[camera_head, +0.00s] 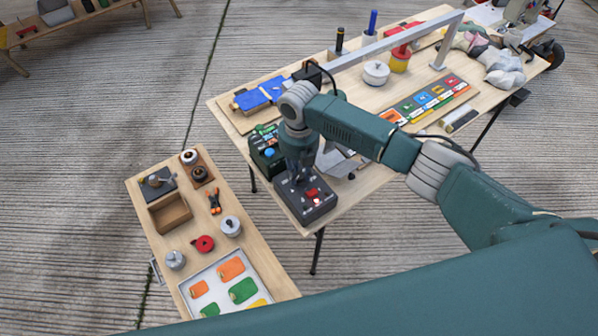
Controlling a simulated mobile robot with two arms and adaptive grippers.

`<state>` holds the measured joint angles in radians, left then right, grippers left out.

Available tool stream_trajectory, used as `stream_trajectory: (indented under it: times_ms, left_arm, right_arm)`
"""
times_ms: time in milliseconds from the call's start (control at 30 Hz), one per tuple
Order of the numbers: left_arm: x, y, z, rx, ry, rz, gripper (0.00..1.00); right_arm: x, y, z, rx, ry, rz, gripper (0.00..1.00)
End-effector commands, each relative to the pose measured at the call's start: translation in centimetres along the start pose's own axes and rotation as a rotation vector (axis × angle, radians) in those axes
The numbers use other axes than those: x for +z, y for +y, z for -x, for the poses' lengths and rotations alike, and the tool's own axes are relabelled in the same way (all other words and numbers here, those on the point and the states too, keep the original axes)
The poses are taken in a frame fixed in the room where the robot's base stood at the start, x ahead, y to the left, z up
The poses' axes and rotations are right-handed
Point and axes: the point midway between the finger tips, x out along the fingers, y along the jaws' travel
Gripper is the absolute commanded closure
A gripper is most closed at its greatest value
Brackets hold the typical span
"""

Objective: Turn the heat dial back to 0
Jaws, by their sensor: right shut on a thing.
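A dark control box (322,207) stands at the near left corner of the large table. It has a red switch (312,192) and a small pale spot on its top. My right gripper (298,178) comes down from above onto the rear left part of the box. It is shut on the heat dial there. The dial is hidden by the fingers, so its mark and setting cannot be read. My left gripper is not in view.
A green-and-black unit with a blue knob (269,153) stands close left of the box. The large table (350,190) also holds a metal frame (400,37) and coloured cards (432,99). A lower bench (236,205) with small parts and a white tray (196,283) stands left.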

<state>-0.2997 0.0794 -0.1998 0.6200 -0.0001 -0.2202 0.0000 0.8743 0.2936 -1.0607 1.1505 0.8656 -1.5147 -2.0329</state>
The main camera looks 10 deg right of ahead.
Motion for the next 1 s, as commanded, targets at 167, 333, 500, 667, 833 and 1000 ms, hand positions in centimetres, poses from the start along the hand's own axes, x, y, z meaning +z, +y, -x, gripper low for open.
stream_trajectory:
  times_ms: [167, 333, 500, 667, 833, 1000]
  left_arm:
    - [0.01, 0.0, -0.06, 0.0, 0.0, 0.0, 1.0]
    - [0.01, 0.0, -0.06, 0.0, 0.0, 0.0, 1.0]
    - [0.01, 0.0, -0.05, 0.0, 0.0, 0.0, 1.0]
    - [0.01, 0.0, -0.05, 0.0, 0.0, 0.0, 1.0]
    - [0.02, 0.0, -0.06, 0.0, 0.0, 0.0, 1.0]
    - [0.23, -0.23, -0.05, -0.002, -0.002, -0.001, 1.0]
  right_arm:
    - [0.09, 0.05, 0.1, 0.001, -0.002, 0.024, 1.0]
    - [0.09, 0.04, 0.11, 0.001, -0.002, 0.028, 1.0]
    - [0.1, 0.04, 0.12, 0.001, -0.002, 0.028, 1.0]
    - [0.1, 0.04, 0.11, 0.001, -0.002, 0.027, 0.56]
    - [0.06, 0.02, 0.06, 0.001, -0.001, 0.026, 0.56]
    - [0.09, 0.03, 0.41, 0.002, -0.002, 0.026, 0.56]
